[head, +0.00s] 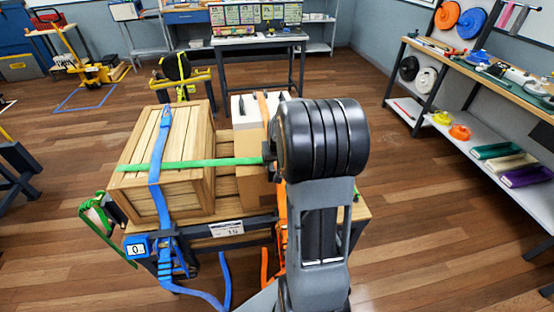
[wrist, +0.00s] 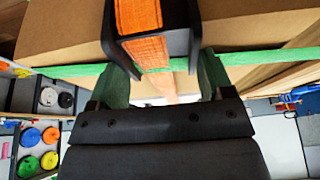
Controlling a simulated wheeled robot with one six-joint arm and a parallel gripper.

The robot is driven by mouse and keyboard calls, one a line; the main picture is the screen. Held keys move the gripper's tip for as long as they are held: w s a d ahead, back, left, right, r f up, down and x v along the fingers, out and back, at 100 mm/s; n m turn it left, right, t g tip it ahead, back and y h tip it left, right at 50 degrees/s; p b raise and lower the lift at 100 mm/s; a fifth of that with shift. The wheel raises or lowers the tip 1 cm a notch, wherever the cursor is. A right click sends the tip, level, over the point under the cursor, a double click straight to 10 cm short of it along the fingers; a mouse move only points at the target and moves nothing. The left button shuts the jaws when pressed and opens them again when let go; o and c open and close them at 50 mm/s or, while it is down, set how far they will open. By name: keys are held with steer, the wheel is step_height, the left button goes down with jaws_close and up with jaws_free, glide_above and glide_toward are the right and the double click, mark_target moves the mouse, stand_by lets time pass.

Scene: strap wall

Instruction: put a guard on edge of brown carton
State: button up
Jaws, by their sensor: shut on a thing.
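The brown carton (head: 252,182) stands beside the wooden crate, partly hidden by my arm in the head view. In the wrist view the carton (wrist: 70,30) fills much of the top. My gripper (wrist: 160,66) is shut on a black guard (wrist: 186,30) with raised sides. The guard sits at the carton's edge, but I cannot tell if it is fully seated. Orange webbing (wrist: 140,16) shows between its sides. The orange strap (head: 262,106) goes over the carton. My gripper and the guard are hidden behind my arm in the head view.
The wooden crate (head: 170,165) has a blue strap (head: 160,150) and a green strap (head: 190,164) across it. A white box (head: 243,108) is behind the carton. Loose strap ends hang in front. A shelf bench (head: 480,100) stands at right.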

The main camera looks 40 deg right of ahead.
steer(key=o, duration=0.9)
steer(key=shift+o, duration=0.2)
steer(key=shift+r, duration=0.1)
steer(key=v, duration=1.3)
steer(key=shift+s+r, duration=0.2)
steer(key=shift+r, duration=0.1)
steer(key=s+a+f+n+y, duration=0.1)
steer(key=s+a+f+n, duration=0.1)
steer(key=s+a, duration=0.3)
steer(key=s+a+f+n+y, duration=0.1)
steer(key=s+a, duration=0.4)
steer(key=a, duration=0.9)
steer(key=shift+s+f+n, duration=0.4)
steer(key=shift+f+n, duration=0.2)
steer(key=shift+n, duration=0.6)
